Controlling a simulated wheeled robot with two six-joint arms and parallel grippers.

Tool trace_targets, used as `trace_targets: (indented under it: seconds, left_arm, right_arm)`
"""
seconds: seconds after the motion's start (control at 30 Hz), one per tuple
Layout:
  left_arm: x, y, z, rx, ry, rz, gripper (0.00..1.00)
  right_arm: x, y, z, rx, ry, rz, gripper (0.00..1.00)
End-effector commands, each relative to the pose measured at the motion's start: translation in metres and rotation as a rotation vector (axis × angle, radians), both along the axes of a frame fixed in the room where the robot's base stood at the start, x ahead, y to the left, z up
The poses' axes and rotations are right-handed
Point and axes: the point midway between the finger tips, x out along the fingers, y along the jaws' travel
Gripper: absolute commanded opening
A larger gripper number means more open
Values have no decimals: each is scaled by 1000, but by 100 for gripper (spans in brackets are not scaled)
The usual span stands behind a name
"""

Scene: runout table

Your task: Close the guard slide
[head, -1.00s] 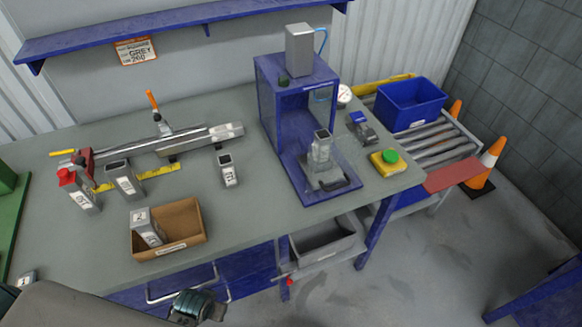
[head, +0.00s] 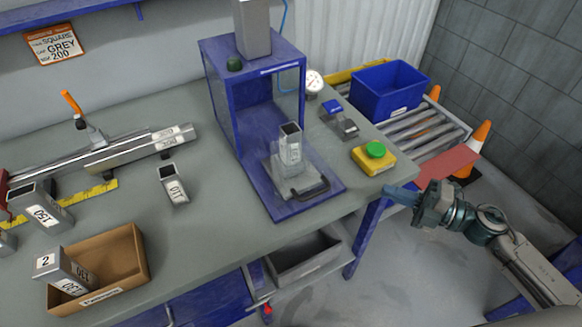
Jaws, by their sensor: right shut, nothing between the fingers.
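The blue press (head: 222,105) stands on the table with an open front and clear side panels. On its base a grey slide (head: 280,178) with a black handle (head: 310,192) sits toward the front edge. A square grey tube (head: 290,148) stands upright on this slide. I cannot tell which part is the guard itself. My right gripper (head: 398,194) is shut and empty, off the table's right front corner, pointing left. It is well apart from the press and handle. My left gripper is not in view.
A yellow box with a green button (head: 374,157) sits at the table's right corner, between press and gripper. A small blue-topped device (head: 340,120) stands behind it. A blue bin (head: 388,90) rests on the rollers. A cardboard box (head: 130,265) is at left.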

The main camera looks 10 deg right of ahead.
Motion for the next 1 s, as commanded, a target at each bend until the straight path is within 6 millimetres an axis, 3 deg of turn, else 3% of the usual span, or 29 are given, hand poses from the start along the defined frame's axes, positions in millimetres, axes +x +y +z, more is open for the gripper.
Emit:
trace_targets:
  seconds: [0.1,0.23,1.0]
  left_arm:
    - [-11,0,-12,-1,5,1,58]
    - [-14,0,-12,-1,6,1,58]
    - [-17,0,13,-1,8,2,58]
  right_arm:
    - [-20,19,12,-50,-53,97,0]
    - [-24,26,18,-61,-68,123,0]
    - [8,92,20,-54,-66,117,0]
